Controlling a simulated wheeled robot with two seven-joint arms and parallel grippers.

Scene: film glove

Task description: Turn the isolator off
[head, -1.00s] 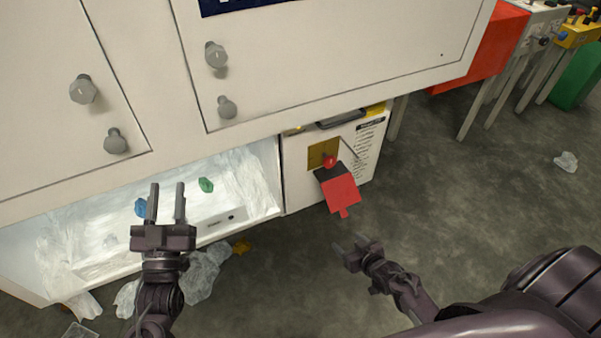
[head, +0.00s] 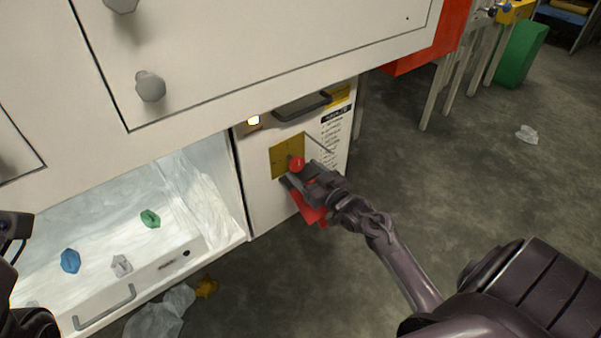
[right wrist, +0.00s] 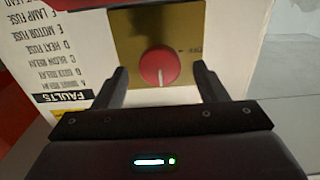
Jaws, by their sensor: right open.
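The isolator's red rotary knob (head: 297,163) sits on a brass-yellow plate (head: 281,160) on the white panel. In the right wrist view the knob (right wrist: 158,66) has a white line pointing down in the picture, with small upside-down lettering to its right on the plate (right wrist: 130,30). My right gripper (head: 301,173) is open, its fingers either side of the knob in the right wrist view (right wrist: 160,77); whether they reach its depth I cannot tell. My left gripper (head: 14,228) is cut off at the left edge.
A handle (head: 302,106), a lit lamp (head: 254,120) and a thin rod (head: 318,142) are near the plate. Grey floor (head: 440,190) at right is mostly clear.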

